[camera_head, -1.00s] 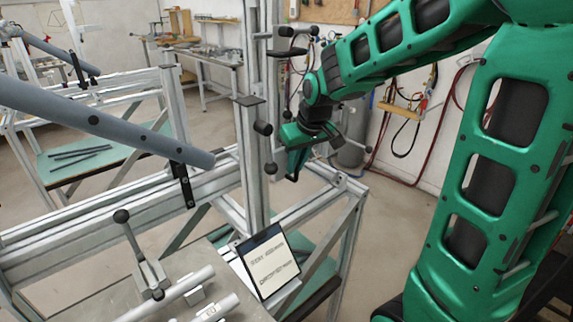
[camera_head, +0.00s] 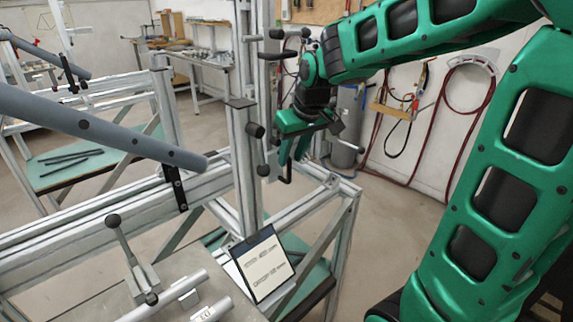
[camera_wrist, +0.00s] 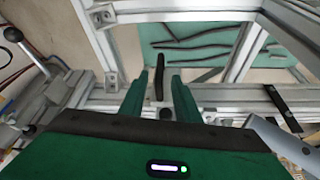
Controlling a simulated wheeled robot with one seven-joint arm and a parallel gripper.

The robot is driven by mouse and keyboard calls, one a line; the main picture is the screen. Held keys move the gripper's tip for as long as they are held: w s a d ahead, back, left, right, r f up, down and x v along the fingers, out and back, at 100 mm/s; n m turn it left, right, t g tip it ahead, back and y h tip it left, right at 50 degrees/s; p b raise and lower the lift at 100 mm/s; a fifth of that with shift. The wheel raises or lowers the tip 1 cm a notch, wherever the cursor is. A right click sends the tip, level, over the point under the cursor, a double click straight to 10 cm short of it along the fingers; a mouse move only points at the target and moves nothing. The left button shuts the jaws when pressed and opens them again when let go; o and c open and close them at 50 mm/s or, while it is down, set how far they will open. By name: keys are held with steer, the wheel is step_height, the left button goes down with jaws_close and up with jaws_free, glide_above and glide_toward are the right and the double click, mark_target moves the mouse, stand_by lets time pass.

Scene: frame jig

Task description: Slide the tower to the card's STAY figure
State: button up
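The tower (camera_head: 246,175) looks to be the upright aluminium post on the frame's rail, with a black plate and dark round knobs on its side. The card (camera_head: 264,268) leans in a dark holder at the foot of the post; its two printed lines are too small to read surely. My gripper (camera_head: 285,172) hangs just right of the post. In the wrist view my gripper (camera_wrist: 160,76) has its two green fingers apart, with a black handle (camera_wrist: 159,84) showing in the gap between them. I cannot tell whether either finger touches it.
A grey tube (camera_head: 95,125) slants in from the left above the rail. A lever with a black ball (camera_head: 113,220) stands at the front left, beside metal rods (camera_head: 180,290). A green lower shelf (camera_wrist: 190,48) holds dark bars. Open floor lies right of the frame.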

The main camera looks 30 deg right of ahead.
steer(key=v, duration=0.6)
stand_by(0.4)
steer(key=s+d+f+m+g, duration=0.1)
steer(key=s+d+f+m, duration=0.1)
steer(key=s, duration=0.7)
steer(key=s+d+f+m+g, duration=0.2)
steer(key=s+f, duration=0.3)
steer(key=s, duration=0.4)
steer(key=s+d+f+m+g, duration=0.1)
steer(key=s+d+f+m, duration=0.2)
steer(key=s, duration=0.6)
steer(key=shift+d+f+g, duration=0.4)
steer(key=shift+d+f, duration=0.35)
steer(key=shift+w+f, duration=0.25)
steer(key=shift+w, duration=0.45)
steer(key=shift+c, duration=0.3)
